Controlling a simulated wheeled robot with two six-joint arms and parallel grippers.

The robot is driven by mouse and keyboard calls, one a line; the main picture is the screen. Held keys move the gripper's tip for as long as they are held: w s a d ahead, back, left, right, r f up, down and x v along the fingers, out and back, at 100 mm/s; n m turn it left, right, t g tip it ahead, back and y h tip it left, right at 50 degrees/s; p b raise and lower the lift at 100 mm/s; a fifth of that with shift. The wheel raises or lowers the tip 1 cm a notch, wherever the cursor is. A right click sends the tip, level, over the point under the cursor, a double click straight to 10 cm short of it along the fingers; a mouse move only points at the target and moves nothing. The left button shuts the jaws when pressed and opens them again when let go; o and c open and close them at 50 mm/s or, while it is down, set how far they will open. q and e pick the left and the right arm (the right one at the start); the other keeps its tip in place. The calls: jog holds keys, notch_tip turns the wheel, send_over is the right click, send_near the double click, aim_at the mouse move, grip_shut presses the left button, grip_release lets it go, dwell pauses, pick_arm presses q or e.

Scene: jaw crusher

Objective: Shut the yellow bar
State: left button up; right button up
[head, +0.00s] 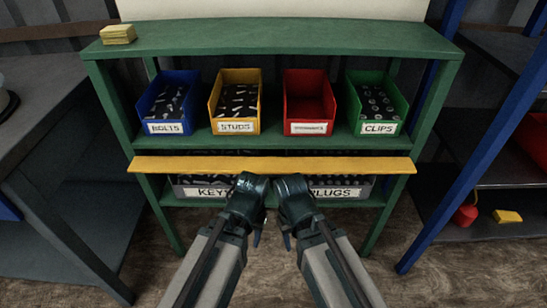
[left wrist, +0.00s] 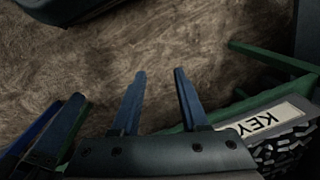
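The yellow bar (head: 272,165) lies level across the front of the green rack in the head view, between the middle shelf and the lower bins. Its ends reach past the rack's front posts. My left gripper (head: 258,234) is just below the bar, left of the middle, with its fingers pointing down and away from it. In the left wrist view its two fingers (left wrist: 160,75) are spread with nothing between them. My right gripper (head: 287,238) is close beside it, also below the bar. Its finger gap is not clear. The bar does not show in the left wrist view.
Blue, yellow, red and green bins stand on the middle shelf (head: 275,143). KEYS (head: 205,190) and PLUGS (head: 340,190) bins sit below, partly behind my arms. A blue-framed rack (head: 475,150) stands right and a grey bench (head: 40,110) left. Brown floor shows between them.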

pick_arm(q)
jog(key=w+a+f+n+h+b, duration=0.1)
jog(key=w+a+f+b, duration=0.1)
jog(key=f+b, duration=0.55)
jog(key=w+a+f+n+h+b, duration=0.1)
jog(key=w+a+f+b, duration=0.15)
jog(key=f+b, duration=0.5)
jog(key=m+t+h+b, duration=0.2)
jog(key=m+h+b, duration=0.4)
jog(key=m+h, duration=1.15)
send_near(273, 171)
jog(key=w+a+f+n+h, duration=0.3)
jog(key=f+n+h, duration=0.1)
jog(key=f, duration=0.5)
jog(key=p+x, duration=0.1)
jog(key=x, duration=0.3)
jog(key=p+x, duration=0.2)
jog(key=x, duration=0.2)
jog(key=p+x, duration=0.1)
jog(key=x, duration=0.3)
jog(key=shift+w+r, duration=0.25)
jog(key=shift+r, duration=0.1)
jog(key=shift+p+x, duration=0.5)
jog(key=shift+x, duration=0.4)
jog(key=shift+f, duration=0.15)
